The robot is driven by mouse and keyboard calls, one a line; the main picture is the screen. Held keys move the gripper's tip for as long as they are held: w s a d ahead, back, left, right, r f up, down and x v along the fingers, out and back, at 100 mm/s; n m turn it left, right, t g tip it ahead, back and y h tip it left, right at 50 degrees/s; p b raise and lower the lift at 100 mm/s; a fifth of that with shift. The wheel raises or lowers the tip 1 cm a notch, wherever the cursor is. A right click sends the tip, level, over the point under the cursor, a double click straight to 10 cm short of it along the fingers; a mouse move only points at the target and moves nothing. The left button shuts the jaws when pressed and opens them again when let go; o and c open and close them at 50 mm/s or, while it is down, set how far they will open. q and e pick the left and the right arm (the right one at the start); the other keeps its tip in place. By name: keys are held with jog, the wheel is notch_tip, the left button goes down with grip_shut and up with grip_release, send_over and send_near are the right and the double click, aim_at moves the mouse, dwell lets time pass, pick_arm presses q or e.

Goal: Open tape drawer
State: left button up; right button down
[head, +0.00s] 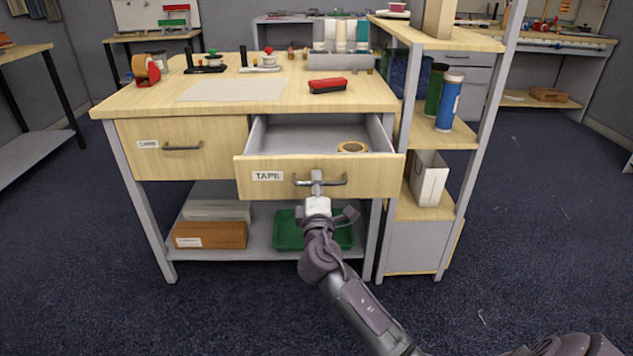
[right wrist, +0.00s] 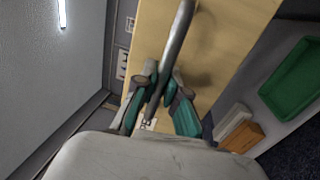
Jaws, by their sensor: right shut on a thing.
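The drawer labelled TAPE (head: 380,180) is pulled out of the wooden workbench (head: 255,98), with its inside showing. A roll of tape (head: 352,147) lies inside toward the right. My right gripper (head: 318,184) is at the middle of the drawer front, shut on the metal bar handle (head: 338,183). In the right wrist view the fingers (right wrist: 162,95) sit on both sides of the handle bar (right wrist: 176,45). My left gripper is not in view.
The left drawer (head: 215,133) is closed. A red stapler-like item (head: 328,85) and a paper sheet (head: 232,90) lie on the bench top. Below are a green tray (head: 290,232) and an orange-brown box (head: 210,236). A shelf (head: 440,135) with bottles stands close on the right.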

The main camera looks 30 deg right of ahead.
jog(key=c, duration=1.2)
grip_release()
jog(key=v, duration=1.2)
